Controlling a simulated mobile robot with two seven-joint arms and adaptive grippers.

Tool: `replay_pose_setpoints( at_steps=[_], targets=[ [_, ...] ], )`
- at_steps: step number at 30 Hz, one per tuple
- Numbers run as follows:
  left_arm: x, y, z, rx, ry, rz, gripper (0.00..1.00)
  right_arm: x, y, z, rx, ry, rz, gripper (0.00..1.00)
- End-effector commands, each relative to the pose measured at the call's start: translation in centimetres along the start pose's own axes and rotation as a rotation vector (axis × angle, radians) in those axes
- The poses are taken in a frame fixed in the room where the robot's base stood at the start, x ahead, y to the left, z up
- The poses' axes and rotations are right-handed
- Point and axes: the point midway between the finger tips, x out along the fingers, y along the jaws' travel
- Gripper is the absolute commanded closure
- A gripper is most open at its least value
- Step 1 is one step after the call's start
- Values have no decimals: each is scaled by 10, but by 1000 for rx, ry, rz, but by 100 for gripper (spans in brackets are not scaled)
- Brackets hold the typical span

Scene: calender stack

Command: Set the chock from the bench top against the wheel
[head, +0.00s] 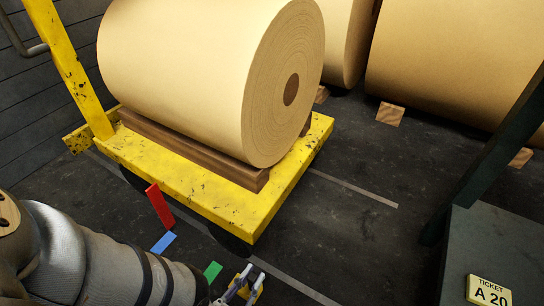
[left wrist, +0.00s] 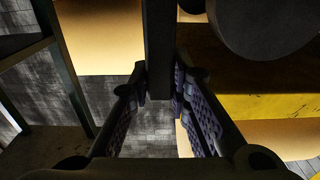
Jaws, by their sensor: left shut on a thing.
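My left gripper (head: 252,274) is at the bottom centre of the head view, low in front of the cart. It is shut on a small yellow piece, which I take to be the chock (head: 243,290); the fingers partly hide it. In the left wrist view the two ridged fingers (left wrist: 161,85) close on a dark upright bar (left wrist: 160,45), its colour lost in shadow. The cart's black wheel (head: 230,243) shows under the front yellow corner, apart from the gripper in the head view. A dark round shape (left wrist: 262,22), likely a wheel, is at the wrist view's upper right.
A yellow cart (head: 170,178) carries a large paper roll (head: 190,70). Red (head: 160,206), blue (head: 163,243) and green (head: 212,271) strips lie near its front edge. A dark bench (head: 500,240) with a ticket (head: 489,292) stands at right. Open floor (head: 350,235) lies between.

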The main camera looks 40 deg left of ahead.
Motion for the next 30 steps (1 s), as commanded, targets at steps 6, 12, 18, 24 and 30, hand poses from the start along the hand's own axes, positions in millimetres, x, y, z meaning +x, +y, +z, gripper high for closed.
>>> replay_pose_setpoints(
  at_steps=[6, 12, 18, 24, 30],
  targets=[
    [32, 0, 1, 0, 3, 0, 100, 4, -1, -5, -2, -5, -1, 60],
    [53, 0, 1, -1, 1, 0, 100, 5, -1, -6, -2, -6, -1, 60],
    [65, 0, 1, 0, 2, 0, 100, 6, -1, -7, -3, -8, -1, 60],
    [83, 0, 2, 0, 2, -1, 100, 8, -2, -10, -4, -10, -1, 60],
    [94, 0, 6, 0, 0, 0, 100, 11, -2, -13, -4, -13, -2, 60]
  ],
)
